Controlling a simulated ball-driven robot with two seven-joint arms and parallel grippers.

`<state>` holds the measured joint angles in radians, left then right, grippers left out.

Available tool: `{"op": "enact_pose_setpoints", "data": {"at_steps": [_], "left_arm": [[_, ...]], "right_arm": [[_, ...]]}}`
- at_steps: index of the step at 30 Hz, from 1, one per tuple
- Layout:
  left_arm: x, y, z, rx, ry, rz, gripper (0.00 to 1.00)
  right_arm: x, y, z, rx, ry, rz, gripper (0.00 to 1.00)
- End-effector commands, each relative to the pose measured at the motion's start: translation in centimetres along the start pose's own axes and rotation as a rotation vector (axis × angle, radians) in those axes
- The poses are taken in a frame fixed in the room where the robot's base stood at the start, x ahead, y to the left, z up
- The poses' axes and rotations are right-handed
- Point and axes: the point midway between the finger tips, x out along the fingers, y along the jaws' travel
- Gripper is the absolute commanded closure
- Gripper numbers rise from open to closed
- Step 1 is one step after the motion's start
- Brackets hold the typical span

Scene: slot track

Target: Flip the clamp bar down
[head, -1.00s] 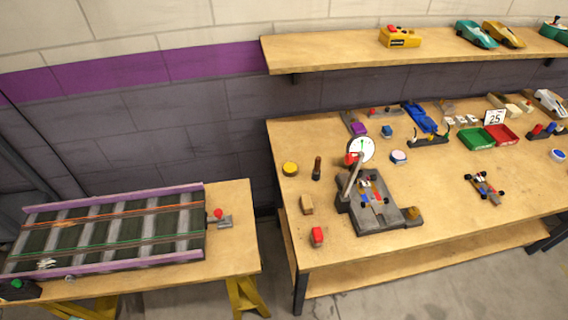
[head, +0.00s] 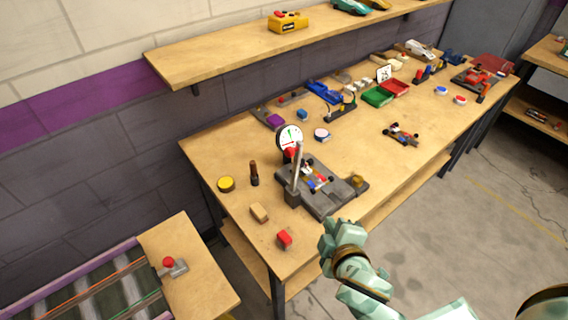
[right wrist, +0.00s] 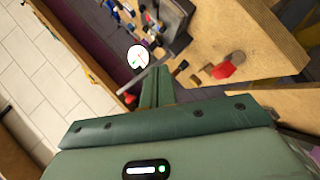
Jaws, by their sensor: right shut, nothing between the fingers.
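The clamp bar (head: 297,172) is a grey bar standing up, slightly tilted, from the left side of a dark grey fixture (head: 322,207). It also shows in the right wrist view (right wrist: 146,76) beyond my fingertips. A small car chassis (head: 313,178) lies on the fixture. My right gripper (head: 336,232) is shut and empty. In the head view it is in front of the table's near edge, below and right of the bar, and apart from it. Its fingers point toward the fixture in the right wrist view (right wrist: 155,90). My left gripper is not in view.
A round dial (head: 289,137) stands behind the bar.

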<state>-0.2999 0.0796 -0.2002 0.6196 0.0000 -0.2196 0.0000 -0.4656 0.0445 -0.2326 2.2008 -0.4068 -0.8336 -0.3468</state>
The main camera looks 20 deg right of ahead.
Motion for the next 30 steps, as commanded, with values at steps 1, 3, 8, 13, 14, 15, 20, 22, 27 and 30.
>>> {"op": "enact_pose_setpoints", "data": {"at_steps": [1, 3, 8, 13, 14, 15, 20, 22, 27, 30], "left_arm": [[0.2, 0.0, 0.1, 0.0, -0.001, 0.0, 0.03], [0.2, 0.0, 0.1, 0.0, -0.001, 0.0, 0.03], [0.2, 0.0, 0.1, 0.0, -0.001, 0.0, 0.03], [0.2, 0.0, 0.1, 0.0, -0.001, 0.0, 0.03], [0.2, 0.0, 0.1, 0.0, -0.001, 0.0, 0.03], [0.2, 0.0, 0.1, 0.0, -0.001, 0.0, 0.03], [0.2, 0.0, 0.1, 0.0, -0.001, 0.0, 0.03], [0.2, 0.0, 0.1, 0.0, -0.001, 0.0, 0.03], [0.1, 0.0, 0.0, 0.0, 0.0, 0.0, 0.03], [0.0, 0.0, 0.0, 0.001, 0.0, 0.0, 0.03]], "right_arm": [[0.0, 1.4, -2.6, -0.056, 0.083, 0.079, 1.0], [-0.4, 2.9, -5.7, -0.135, 0.181, 0.176, 1.0], [-1.4, 4.5, -10.0, -0.254, 0.318, 0.312, 1.0], [-1.9, 4.9, -11.4, -0.293, 0.362, 0.357, 1.0], [-1.9, 4.9, -11.4, -0.294, 0.363, 0.358, 1.0], [-1.9, 4.9, -11.4, -0.294, 0.363, 0.358, 1.0], [-1.9, 4.8, -11.4, -0.293, 0.362, 0.356, 1.0], [-1.8, 4.9, -11.4, -0.292, 0.362, 0.356, 1.0], [-0.5, 5.4, -12.0, -0.293, 0.362, 0.358, 1.0], [1.1, 5.9, -12.7, -0.293, 0.362, 0.359, 1.0]]}}
